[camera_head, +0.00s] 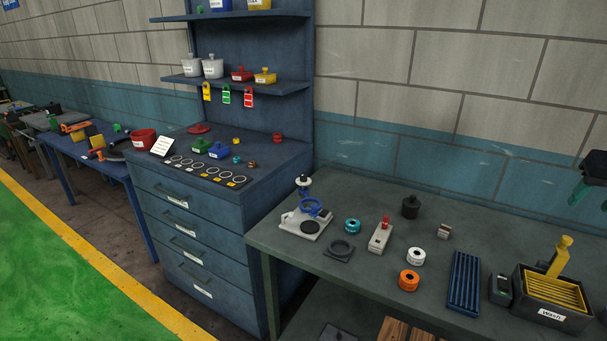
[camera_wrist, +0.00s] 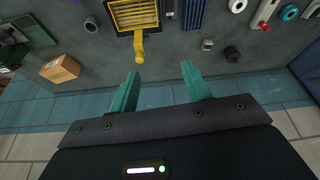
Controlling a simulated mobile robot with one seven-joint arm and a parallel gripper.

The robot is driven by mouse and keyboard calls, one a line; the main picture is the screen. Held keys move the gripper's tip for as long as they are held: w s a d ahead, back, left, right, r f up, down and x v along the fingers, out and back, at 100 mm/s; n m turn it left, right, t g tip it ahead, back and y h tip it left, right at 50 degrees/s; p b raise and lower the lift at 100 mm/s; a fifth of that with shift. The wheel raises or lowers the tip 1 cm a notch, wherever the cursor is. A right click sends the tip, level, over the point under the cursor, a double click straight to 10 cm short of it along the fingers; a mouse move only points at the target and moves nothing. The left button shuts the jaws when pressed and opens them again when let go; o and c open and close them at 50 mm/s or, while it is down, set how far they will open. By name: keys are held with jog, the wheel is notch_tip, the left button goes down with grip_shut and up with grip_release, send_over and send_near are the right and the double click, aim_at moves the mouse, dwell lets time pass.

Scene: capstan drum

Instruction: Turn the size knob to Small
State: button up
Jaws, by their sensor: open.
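I cannot make out a knob marked for size or the word Small in either view. A pale block with a red top (camera_head: 380,235) stands on the grey-green bench and may carry a control; its marks are too small to read. A white-based device with a blue ring (camera_head: 305,222) stands left of it, with a white and black knob-like piece at its back. My gripper (camera_wrist: 160,72) has two teal fingers, apart and empty, above the bench's back edge by the wall. In the head view it shows only partly at the right edge, far right of both devices.
A black bin labelled Wash (camera_head: 551,314) with yellow slats and a yellow handle stands at the bench's right. Nearby are a blue ribbed tray (camera_head: 464,283), an orange ring (camera_head: 409,280), a white ring (camera_head: 416,257) and a black weight (camera_head: 411,207). A blue drawer cabinet (camera_head: 195,235) stands left.

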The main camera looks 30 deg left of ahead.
jog(key=w+a+r+n+g, duration=0.1)
jog(key=w+a+r+n, duration=0.2)
jog(key=w+a, duration=0.75)
jog(key=w+a+r+n+g, duration=0.1)
jog(key=w+a+r+n, duration=0.25)
jog(key=w+a, duration=0.7)
jog(key=w+a+f+n+g, duration=0.1)
jog(key=a+f+n, duration=0.1)
jog(key=a, duration=0.9)
jog(key=w+a+f+n, duration=0.1)
jog(key=w+a, duration=0.1)
jog(key=a, duration=0.9)
jog(key=n+g, duration=0.1)
jog(key=n, duration=0.5)
send_near(304, 175)
jog(key=shift+m, duration=0.25)
jog(key=f, duration=0.9)
jog(key=shift+w+a, duration=0.15)
jog(key=shift+a, duration=0.15)
jog(key=c, duration=1)
